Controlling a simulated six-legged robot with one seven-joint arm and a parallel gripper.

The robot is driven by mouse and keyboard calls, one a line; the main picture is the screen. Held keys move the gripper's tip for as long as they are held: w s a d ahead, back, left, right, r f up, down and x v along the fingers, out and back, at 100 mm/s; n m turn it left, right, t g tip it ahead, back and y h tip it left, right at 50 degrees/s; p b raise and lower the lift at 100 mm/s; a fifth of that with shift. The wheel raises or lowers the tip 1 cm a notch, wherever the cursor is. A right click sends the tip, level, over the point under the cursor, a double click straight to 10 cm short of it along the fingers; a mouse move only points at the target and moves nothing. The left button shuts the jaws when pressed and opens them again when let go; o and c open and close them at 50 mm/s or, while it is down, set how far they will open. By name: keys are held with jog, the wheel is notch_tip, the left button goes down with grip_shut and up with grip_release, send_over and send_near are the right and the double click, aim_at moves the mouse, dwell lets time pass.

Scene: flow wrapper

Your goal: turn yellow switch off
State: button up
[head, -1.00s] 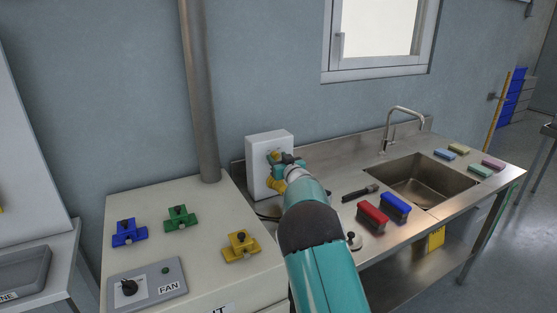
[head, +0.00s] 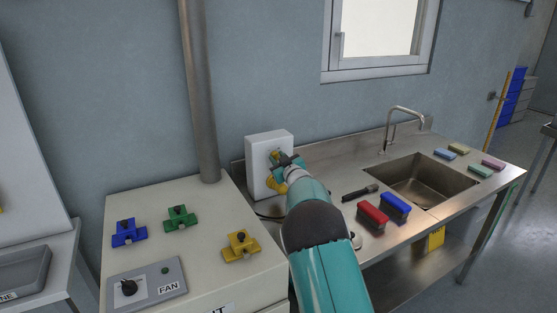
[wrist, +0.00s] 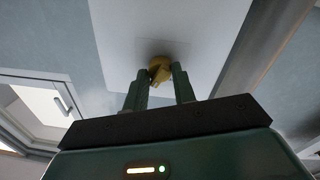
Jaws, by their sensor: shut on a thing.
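The yellow switch (wrist: 160,68) is a rounded knob on the face of a white box (head: 262,165) that stands against the wall at the back of the steel counter. In the wrist view my gripper (wrist: 160,76) has its two green fingers on either side of the yellow knob, shut on it. In the head view my arm reaches to the box front, and my gripper (head: 284,163) and wrist hide much of the switch. A second yellow part (head: 279,186) shows low on the box, beside my wrist.
A cabinet top at left carries blue (head: 128,232), green (head: 180,218) and yellow (head: 241,246) clamp-like pieces and a FAN panel (head: 147,284). A pipe (head: 200,90) rises left of the box.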

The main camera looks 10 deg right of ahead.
jog(key=n, duration=0.3)
jog(key=shift+a+f+n, duration=0.1)
jog(key=shift+n, duration=0.3)
jog(key=n, duration=0.3)
jog(key=shift+n, duration=0.4)
jog(key=n+y, duration=0.1)
jog(key=n, duration=0.6)
jog(key=shift+f, duration=0.15)
jog(key=o, duration=1)
jog(key=shift+c, duration=0.2)
jog(key=shift+s, duration=0.1)
jog(key=v, duration=1.3)
jog(key=shift+s, duration=0.35)
